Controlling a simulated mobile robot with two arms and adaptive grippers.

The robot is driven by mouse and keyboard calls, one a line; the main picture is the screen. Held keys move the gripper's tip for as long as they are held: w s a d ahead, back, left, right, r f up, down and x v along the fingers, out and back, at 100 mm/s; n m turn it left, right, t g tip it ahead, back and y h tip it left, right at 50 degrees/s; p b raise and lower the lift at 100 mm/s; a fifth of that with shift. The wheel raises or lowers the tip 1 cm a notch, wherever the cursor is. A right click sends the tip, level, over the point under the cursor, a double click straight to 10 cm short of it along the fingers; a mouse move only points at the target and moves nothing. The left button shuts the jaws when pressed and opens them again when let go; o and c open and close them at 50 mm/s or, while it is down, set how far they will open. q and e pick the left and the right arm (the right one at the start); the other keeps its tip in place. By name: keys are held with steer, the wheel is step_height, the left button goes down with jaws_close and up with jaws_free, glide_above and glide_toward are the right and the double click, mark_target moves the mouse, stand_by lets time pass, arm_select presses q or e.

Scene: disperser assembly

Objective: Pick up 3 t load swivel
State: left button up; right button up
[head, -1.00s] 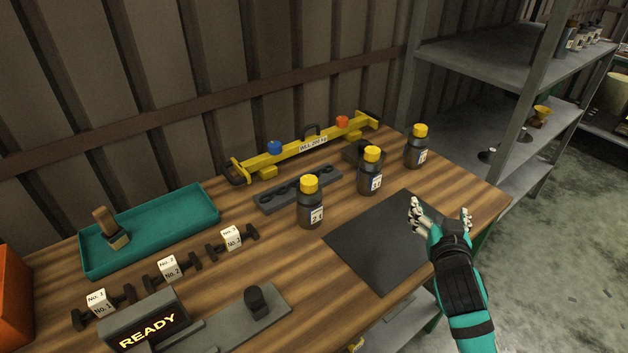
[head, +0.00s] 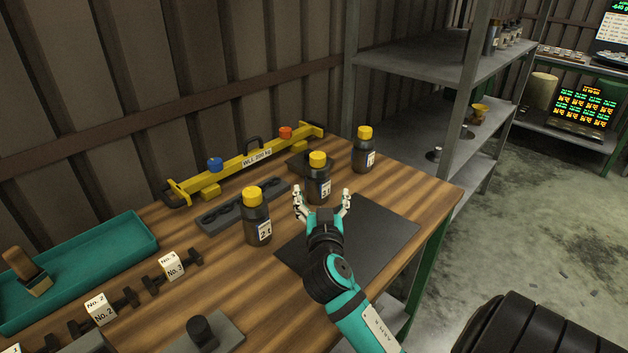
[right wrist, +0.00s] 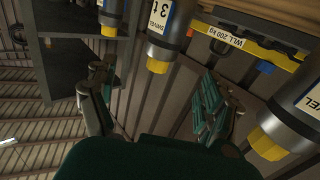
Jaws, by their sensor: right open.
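The 3 t load swivel (head: 318,186) is a dark bottle-shaped part with a yellow top and a white-blue label. It stands upright on the wooden bench between two similar swivels. In the right wrist view the swivel (right wrist: 170,28) appears inverted, its "3 t" label readable, beyond the gap between the fingers. My right gripper (head: 323,201) is open and empty, just in front of the 3 t swivel, with its fingers spread toward it. The open fingers also show in the right wrist view (right wrist: 155,95). Whether they touch the swivel is unclear. My left gripper is out of view.
The 2 t swivel (head: 257,220) stands close on the left, another swivel (head: 364,152) at the back right. Behind are a dark holed rack (head: 213,221) and a yellow lifting beam (head: 180,191). A dark mat (head: 388,232) lies bare beneath my arm. Grey shelving (head: 405,69) stands right.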

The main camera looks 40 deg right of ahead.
mark_target(318, 173)
steer(key=x, duration=0.5)
steer(key=shift+w+d, duration=0.15)
steer(key=shift+w, duration=0.1)
steer(key=shift+x, duration=2.75)
steer(key=shift+w+r, duration=0.1)
jaws_close()
steer(key=shift+r, duration=0.15)
